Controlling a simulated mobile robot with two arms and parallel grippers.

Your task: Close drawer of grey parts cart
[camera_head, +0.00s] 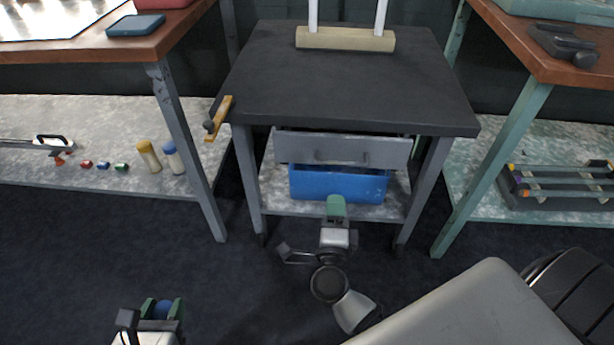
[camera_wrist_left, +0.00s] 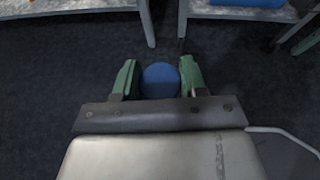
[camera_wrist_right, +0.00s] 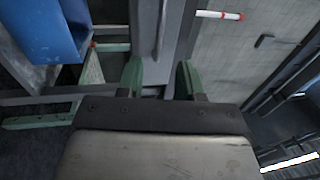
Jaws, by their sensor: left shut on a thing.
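The grey parts cart (camera_head: 350,85) has a dark top and a grey drawer (camera_head: 295,150) under its front edge. The drawer's upper rim shows beneath the top, and it seems to stand a little out; how far is hard to tell. A handle (camera_head: 342,160) is on its front. My right gripper (camera_head: 337,203) is in front of the cart, below the drawer front; in the right wrist view its fingers (camera_wrist_right: 160,82) are apart, with the grey drawer front beyond them. My left gripper (camera_head: 162,308) is low at left, shut on a round blue object (camera_wrist_left: 161,80).
A blue bin (camera_head: 338,186) sits on the cart's lower shelf under the drawer. A yellow-handled tool (camera_head: 219,118) hangs at the cart's left edge. Wooden-topped tables stand left (camera_head: 100,48) and right (camera_head: 560,65). The dark floor before the cart is clear apart from my arms.

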